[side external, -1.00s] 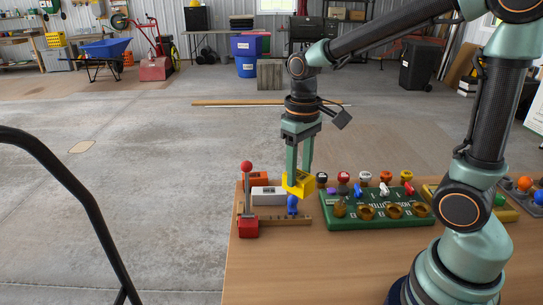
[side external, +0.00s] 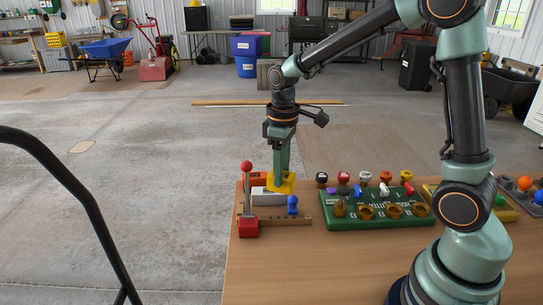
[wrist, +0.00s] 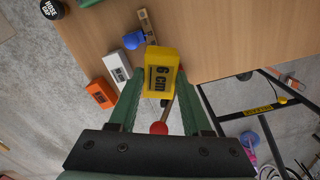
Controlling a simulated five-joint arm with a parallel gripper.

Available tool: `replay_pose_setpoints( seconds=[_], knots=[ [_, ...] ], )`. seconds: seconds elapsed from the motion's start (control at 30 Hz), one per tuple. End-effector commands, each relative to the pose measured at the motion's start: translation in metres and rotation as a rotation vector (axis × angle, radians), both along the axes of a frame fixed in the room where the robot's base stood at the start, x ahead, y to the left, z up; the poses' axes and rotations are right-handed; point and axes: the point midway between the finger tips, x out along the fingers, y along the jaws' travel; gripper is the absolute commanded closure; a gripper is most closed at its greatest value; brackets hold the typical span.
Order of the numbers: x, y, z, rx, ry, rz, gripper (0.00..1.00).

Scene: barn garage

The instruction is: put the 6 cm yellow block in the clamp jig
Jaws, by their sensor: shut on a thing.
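The yellow block (side external: 281,186), marked "6 cm" in the wrist view (wrist: 160,73), is between the fingers of my gripper (side external: 281,172), which is shut on it. The clamp jig (side external: 272,219) is a wooden bar with a red-knobbed lever (side external: 247,168) at its left end and a blue knob (side external: 292,204) toward its right. The block appears just behind the bar, left of the blue knob; I cannot tell its height above the jig. In the wrist view, the jig's blue knob (wrist: 134,40) and red ball (wrist: 158,128) show around the block.
A white block (side external: 265,196) and an orange block (side external: 255,179) lie behind the jig, close to the held block. The table's left and back edges are close to the jig. The table front is clear.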

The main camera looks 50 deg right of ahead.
Motion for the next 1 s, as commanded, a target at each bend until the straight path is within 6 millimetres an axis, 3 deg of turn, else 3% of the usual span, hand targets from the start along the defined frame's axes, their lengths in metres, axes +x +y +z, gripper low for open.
replay_pose_setpoints(
  seconds=[0.2,0.37,0.67,1.0],
  knots=[
    [0.034,-0.009,-0.031,0.001,0.004,0.256,1.0],
    [0.046,-0.013,-0.044,0.0,0.001,0.362,1.0],
    [0.049,-0.014,-0.059,0.0,0.001,0.393,1.0],
    [0.048,-0.014,-0.089,0.0,0.002,0.392,1.0]
  ],
)
